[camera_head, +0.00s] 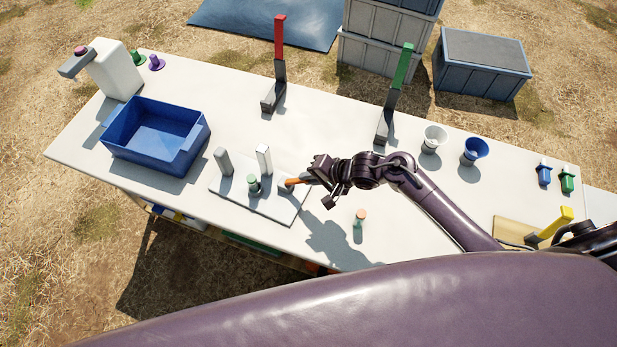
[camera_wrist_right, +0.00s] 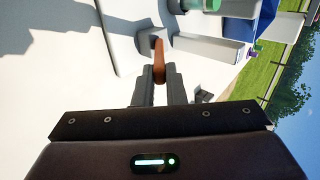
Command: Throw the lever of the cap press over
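The cap press stands on the table as a pale base plate (camera_head: 283,211) with two upright grey posts and an orange lever (camera_head: 293,182). A small vial with a green top (camera_head: 254,185) stands between the posts. The lever points right, toward my right gripper (camera_head: 316,176). In the right wrist view the lever (camera_wrist_right: 159,62) lies between the fingers of my right gripper (camera_wrist_right: 160,88), which appear closed against its sides near its end. My left gripper is not in view.
A blue bin (camera_head: 150,143) is at left. Red (camera_head: 280,40) and green (camera_head: 403,66) upright levers stand behind. The table middle is fairly clear.

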